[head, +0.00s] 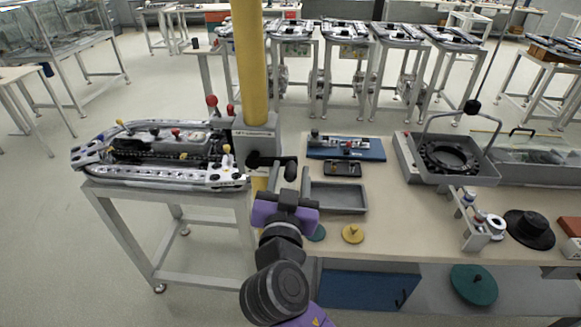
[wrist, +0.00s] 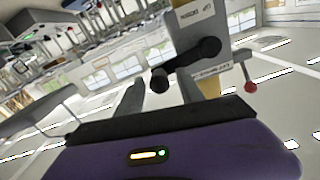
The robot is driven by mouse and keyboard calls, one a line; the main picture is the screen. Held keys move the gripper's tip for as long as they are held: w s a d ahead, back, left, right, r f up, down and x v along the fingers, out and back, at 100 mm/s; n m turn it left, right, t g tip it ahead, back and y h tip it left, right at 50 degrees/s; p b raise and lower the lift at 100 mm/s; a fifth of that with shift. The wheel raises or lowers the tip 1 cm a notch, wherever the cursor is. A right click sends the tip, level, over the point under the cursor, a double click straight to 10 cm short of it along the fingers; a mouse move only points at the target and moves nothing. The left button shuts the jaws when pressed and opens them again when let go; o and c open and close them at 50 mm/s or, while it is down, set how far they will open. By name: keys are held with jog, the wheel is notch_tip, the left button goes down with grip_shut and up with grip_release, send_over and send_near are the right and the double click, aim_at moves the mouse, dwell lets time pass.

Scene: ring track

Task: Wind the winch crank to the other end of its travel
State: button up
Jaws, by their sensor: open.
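The winch (head: 257,140) is a grey box with a label, fixed to a yellow post. Its black crank (head: 268,160) sticks out at the front, with a grip at the right end. In the wrist view, the crank arm (wrist: 186,62) runs from a round hub at the upper right to the grip at the lower left. My gripper (head: 290,180) is open, its fingers pointing up at the crank grip. In the wrist view, the grip appears just beyond and between my fingers (wrist: 160,95). I cannot tell whether they touch it.
A ring track (head: 160,177) stands on a table to the left. Red-knobbed levers (head: 211,101) rise by the post (head: 251,60). On the bench (head: 400,215) are a grey tray (head: 340,208), a blue board (head: 372,154) and a yellow disc (head: 353,234) near my arm.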

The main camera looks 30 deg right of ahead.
jog(key=shift+w+d, duration=0.15)
jog(key=shift+w, duration=0.1)
grip_shut()
dwell(1.4)
